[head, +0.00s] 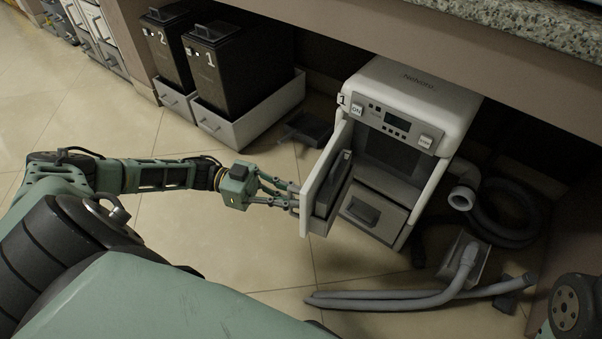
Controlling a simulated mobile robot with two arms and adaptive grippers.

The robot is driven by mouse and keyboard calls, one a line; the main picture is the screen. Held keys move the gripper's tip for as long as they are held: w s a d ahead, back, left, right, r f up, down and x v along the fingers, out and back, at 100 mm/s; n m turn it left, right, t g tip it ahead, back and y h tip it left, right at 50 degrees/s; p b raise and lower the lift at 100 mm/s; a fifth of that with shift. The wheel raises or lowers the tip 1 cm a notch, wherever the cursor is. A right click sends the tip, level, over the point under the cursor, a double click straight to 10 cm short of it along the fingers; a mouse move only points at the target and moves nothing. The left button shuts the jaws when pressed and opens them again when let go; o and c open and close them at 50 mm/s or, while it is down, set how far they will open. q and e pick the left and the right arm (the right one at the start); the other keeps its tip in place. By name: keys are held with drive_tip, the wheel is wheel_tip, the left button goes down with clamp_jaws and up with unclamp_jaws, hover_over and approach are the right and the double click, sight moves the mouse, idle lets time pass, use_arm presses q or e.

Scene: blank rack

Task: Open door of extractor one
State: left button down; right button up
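Extractor one (425,92) is a white machine marked 1, with a small display and buttons on its upper front. It stands under the counter. Its door (322,180) stands swung open to the left, and the dark inside and a lower drawer-like part show. My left gripper (293,198) is at the door's outer free edge, touching it or very close. The fingertips are small and partly merge with the door edge, so I cannot tell whether they are closed on it. My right gripper is out of view.
Black bins marked 2 (167,50) and 1 (225,70) stand in pale trays left of the extractor. A grey hose (400,300) lies on the floor in front, and a dark coiled hose (510,215) lies at right. The tiled floor (230,260) at left is clear.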

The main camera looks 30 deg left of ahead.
use_arm(q)
drive_tip(key=shift+a+f, duration=0.1)
drive_tip(key=shift+a, duration=0.7)
drive_tip(key=c, duration=2.1)
unclamp_jaws()
drive_tip(key=shift+a, duration=0.1)
drive_tip(key=v, duration=1.2)
drive_tip(key=shift+s, duration=0.15)
